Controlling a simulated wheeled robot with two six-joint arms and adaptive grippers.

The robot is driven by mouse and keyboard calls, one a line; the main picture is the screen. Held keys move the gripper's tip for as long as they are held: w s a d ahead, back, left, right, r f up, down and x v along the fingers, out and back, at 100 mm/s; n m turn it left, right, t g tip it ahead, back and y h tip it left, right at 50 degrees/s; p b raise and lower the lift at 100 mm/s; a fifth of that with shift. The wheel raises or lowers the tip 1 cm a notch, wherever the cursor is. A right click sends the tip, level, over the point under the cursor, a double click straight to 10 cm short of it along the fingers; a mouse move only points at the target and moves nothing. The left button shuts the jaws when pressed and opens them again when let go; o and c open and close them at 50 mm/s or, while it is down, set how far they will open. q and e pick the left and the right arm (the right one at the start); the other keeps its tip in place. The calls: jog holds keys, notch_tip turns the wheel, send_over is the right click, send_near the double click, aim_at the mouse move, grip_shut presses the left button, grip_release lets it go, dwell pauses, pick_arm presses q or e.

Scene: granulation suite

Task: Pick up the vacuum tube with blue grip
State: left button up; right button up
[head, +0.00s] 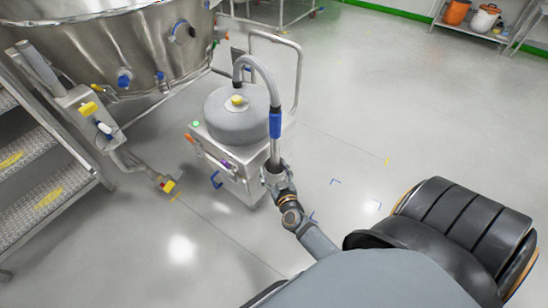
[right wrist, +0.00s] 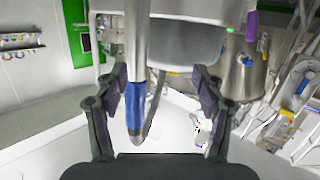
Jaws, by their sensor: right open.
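The vacuum tube is a silver metal pipe with a blue grip (head: 275,125). It hangs upright beside a grey vacuum unit (head: 236,118), and a grey hose curves over from the unit's lid to its top. My right gripper (head: 275,174) is at the lower part of the tube, below the blue grip. In the right wrist view the blue grip (right wrist: 135,106) and pipe show between the spread fingers of the right gripper (right wrist: 158,86), nearer the left finger. The right gripper is open and a gap shows on both sides. My left gripper is not in view.
A large steel vessel (head: 110,42) stands behind left, with metal steps (head: 40,200) at the left edge. A cart handle frame (head: 298,75) rises behind the tube. A shelf with an orange bucket (head: 457,12) is far right. The floor right of the unit is clear.

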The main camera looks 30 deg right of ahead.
aim_at(276, 136)
jog(key=w+d+r+m+h+b, duration=0.1)
jog(key=r, duration=0.1)
jog(key=w+d+r+m+h+b, duration=0.1)
jog(key=w+d+r, duration=0.1)
jog(key=w+d+r+m+h+b, duration=0.1)
jog(key=d+r, duration=0.1)
jog(key=shift+w+r+t+b, duration=0.1)
jog(key=shift+w+t+b, duration=0.2)
jog(key=shift+w+t, duration=0.1)
jog(key=b+x, duration=0.1)
jog(key=x, duration=0.1)
jog(key=b+x, duration=0.1)
jog(key=x, duration=0.2)
jog(key=shift+w+d+r, duration=0.1)
jog(key=shift+w+r, duration=0.1)
jog(key=shift+w, duration=0.3)
jog(key=c, duration=1.1)
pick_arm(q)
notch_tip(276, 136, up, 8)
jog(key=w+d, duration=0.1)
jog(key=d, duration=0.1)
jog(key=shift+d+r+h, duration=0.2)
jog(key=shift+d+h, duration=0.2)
pick_arm(e)
jog(key=shift+r, duration=0.15)
jog(key=shift+c, duration=0.7)
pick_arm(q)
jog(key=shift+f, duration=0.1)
